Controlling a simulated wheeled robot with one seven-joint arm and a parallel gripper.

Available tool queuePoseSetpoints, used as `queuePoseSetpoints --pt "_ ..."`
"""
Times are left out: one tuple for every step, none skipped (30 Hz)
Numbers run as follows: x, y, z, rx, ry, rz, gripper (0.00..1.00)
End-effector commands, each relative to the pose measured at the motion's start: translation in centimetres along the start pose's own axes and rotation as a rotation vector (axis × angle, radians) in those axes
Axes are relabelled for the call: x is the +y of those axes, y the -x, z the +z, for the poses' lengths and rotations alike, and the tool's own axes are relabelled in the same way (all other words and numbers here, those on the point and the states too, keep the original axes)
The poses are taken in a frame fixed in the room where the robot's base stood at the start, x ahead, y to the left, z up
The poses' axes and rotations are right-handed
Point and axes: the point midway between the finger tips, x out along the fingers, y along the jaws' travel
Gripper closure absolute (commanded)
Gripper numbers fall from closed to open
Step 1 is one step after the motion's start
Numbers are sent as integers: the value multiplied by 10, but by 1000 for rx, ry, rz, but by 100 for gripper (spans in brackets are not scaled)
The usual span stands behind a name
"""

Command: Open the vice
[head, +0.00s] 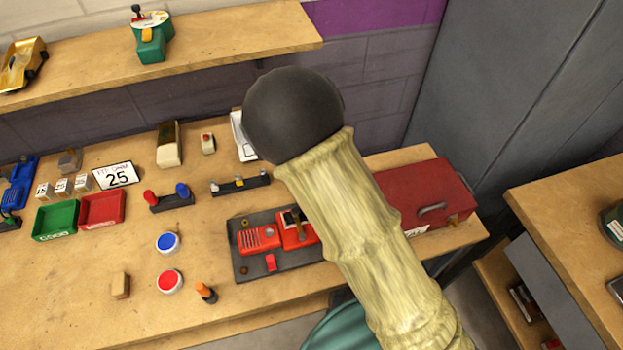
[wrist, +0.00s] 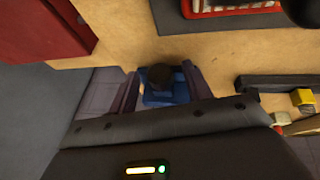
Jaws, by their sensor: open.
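A small blue body with a dark rounded top (wrist: 160,92) shows between my fingers in the wrist view. It looks like the vice, but its lower part is hidden and I cannot tell how its jaws stand. My gripper (wrist: 160,82) is open, with one dark finger on each side of it. I cannot tell whether the fingers touch it. In the head view my arm covers that spot and my gripper is hidden. Another blue fixture with a dark part (head: 20,188) stands at the far left of the bench.
A red toolbox (head: 425,192) stands at the bench's right end. A dark board with red parts (head: 285,268) lies in front. A dark rail with a yellow block (head: 228,188) lies left of my arm. Green (head: 54,221) and red (head: 103,211) trays sit left. A shelf (head: 215,40) overhangs behind.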

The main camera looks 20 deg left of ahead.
Motion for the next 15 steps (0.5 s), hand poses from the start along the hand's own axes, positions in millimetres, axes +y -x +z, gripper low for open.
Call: queuePoseSetpoints --pt "0 1 0 1 0 0 51" --pt "0 2 0 1 0 0 51" --pt "0 4 -1 1 0 0 51" --pt "0 6 -1 2 0 0 51" --pt "0 8 -1 2 0 0 51" --pt "0 13 -1 3 0 -1 51" --pt "0 16 -2 4 0 -1 51" --pt "0 20 -2 4 0 -1 51" --pt "-1 27 -1 4 0 -1 51" --pt "-1 32 -1 4 0 -2 51" --pt "-1 37 -1 5 1 -2 51" --pt "-1 45 -2 5 1 -2 51" --pt "-1 50 -1 5 1 -2 51" --pt "-1 56 -1 5 0 -2 51" --pt "-1 63 -1 4 1 -3 51"
